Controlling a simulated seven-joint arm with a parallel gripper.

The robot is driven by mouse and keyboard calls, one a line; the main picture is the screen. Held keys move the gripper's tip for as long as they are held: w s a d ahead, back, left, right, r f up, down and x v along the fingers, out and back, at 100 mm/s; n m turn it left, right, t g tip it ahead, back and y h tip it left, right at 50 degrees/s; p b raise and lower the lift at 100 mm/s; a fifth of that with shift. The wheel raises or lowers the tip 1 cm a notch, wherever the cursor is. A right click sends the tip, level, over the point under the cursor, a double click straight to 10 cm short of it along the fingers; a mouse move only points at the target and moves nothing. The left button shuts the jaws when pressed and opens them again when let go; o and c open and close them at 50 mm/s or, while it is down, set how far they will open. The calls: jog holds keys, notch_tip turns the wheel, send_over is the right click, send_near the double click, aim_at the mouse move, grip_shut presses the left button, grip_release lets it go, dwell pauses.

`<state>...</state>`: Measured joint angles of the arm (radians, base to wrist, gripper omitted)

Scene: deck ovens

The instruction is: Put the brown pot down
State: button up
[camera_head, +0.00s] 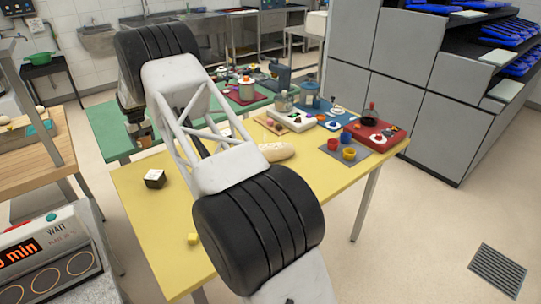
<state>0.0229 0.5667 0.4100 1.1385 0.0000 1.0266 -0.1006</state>
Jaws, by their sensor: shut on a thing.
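My arm crosses the picture from the bottom right to the upper left. My gripper (138,118) is the small dark shape below the upper black joint, over the left part of the green table (108,124). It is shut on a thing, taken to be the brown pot.
A pot with a red band (246,90) stands farther back. Grey cabinets (400,80) stand right.

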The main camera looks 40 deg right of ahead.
jog(key=d+f, duration=0.2)
jog(key=d, duration=0.2)
jog(key=s+d+r+n, duration=0.1)
jog(key=s+d+r, duration=0.2)
jog(key=s, duration=0.4)
jog(key=s+d+r+n, duration=0.1)
jog(key=s+d+r, duration=0.2)
jog(key=s, duration=0.3)
jog(key=shift+s+d+r, duration=0.25)
jog(key=shift+s+r, duration=0.15)
jog(key=shift+r, duration=0.3)
jog(key=shift+f, duration=2.5)
jog(key=shift+f, duration=2.5)
jog(key=shift+f, duration=0.15)
